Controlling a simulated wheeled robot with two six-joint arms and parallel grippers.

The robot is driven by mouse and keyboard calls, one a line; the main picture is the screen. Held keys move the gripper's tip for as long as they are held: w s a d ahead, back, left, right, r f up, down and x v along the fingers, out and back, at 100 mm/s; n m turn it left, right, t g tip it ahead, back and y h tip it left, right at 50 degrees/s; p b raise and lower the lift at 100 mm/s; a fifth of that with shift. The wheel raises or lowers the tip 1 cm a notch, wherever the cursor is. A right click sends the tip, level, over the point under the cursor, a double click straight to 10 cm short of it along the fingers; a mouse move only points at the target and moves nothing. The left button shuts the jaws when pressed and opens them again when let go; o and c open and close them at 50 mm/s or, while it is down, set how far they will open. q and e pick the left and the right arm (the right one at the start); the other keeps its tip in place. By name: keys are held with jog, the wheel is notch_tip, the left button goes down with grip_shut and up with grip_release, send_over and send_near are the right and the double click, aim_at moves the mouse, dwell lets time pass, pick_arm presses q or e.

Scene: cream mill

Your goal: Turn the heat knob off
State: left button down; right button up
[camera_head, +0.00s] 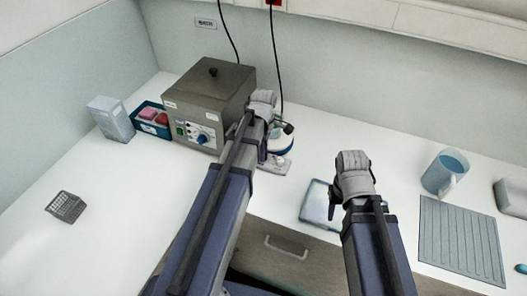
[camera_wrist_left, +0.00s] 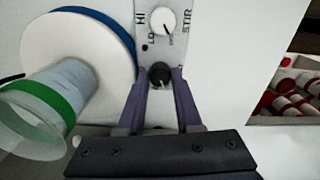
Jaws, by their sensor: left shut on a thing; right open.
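In the left wrist view a pale control panel (camera_wrist_left: 157,48) carries the marks HI, LO and STIR. A white knob (camera_wrist_left: 163,21) with a dark pointer line sits on it, and a black knob (camera_wrist_left: 160,74) with a light mark sits nearer my gripper. The two purple fingers of my left gripper (camera_wrist_left: 161,84) are closed on the sides of the black knob. The black knob's own label is not visible. In the head view my left arm partly covers the small white device (camera_head: 275,165). My right gripper (camera_head: 337,188) is open and empty above the counter.
A grey metal box (camera_head: 212,85) with a blue-and-white dial stands behind left. A blue tray with red items (camera_head: 150,119) is beside it. A flat grey tray (camera_head: 316,203) lies near my right gripper. A blue mug (camera_head: 444,173) and ribbed mat (camera_head: 460,240) are at right.

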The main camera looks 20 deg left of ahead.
pick_arm(q)
jog(key=shift+n, duration=0.6)
jog(key=c, duration=0.6)
grip_release()
jog(key=shift+w, duration=0.1)
